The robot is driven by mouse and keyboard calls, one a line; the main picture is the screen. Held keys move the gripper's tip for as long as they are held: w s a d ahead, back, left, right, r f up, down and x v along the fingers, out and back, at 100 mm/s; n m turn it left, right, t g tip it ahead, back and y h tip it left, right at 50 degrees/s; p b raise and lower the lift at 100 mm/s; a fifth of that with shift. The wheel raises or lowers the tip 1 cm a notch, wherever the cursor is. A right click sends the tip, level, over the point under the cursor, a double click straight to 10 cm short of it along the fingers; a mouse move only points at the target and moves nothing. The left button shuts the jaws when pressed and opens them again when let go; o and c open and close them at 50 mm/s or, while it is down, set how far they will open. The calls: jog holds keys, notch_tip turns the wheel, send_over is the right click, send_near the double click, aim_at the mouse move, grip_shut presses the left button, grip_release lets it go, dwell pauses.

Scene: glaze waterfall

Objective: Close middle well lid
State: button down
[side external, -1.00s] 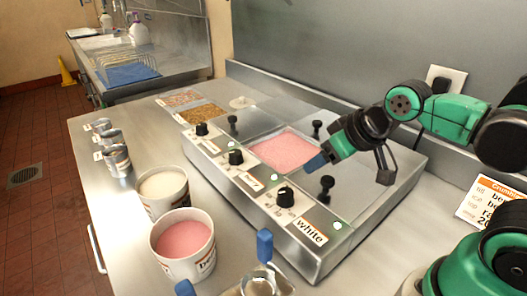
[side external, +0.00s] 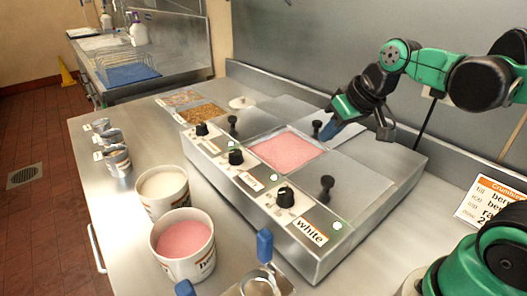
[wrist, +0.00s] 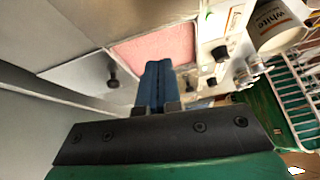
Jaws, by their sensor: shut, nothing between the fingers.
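The steel warmer has a middle well (side external: 285,151) that is open and shows pink glaze; it also shows in the wrist view (wrist: 160,45). The middle lid (side external: 303,124) is a flat steel plate lying behind the well, with a black knob (side external: 317,124) standing on it. In the wrist view the lid (wrist: 85,74) and knob (wrist: 112,78) lie left of my fingers. My gripper (side external: 326,134) has blue fingers pressed together and empty. It is close beside the knob, on its right in the side view. I cannot tell whether they touch.
The side wells' lids are on, with black knobs at left (side external: 232,121) and right (side external: 326,184). Dials (side external: 285,196) line the front panel. A pink bucket (side external: 184,240) and a white bucket (side external: 163,188) stand in front. A wall rises behind the warmer.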

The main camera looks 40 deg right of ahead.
jog(key=w+d+r+m+y, duration=0.1)
jog(key=w+d+r+m, duration=0.1)
jog(key=d, duration=0.8)
jog(key=w+d+r+m+y, duration=0.1)
jog(key=d+y, duration=0.1)
jog(key=d, duration=0.8)
jog(key=x, duration=0.9)
jog(key=shift+w, duration=0.3)
jog(key=shift+w+a+f, duration=0.15)
jog(key=shift+w+a, duration=0.1)
jog(key=shift+a, duration=0.3)
jog(key=shift+w+a+f, duration=0.1)
jog(key=shift+w+a, duration=0.2)
jog(key=shift+a, duration=0.2)
jog(key=shift+w+a+f, duration=0.15)
jog(key=shift+w+a, duration=0.15)
jog(key=shift+a, duration=0.35)
jog(key=a, duration=1.5)
jog(key=shift+a, duration=0.25)
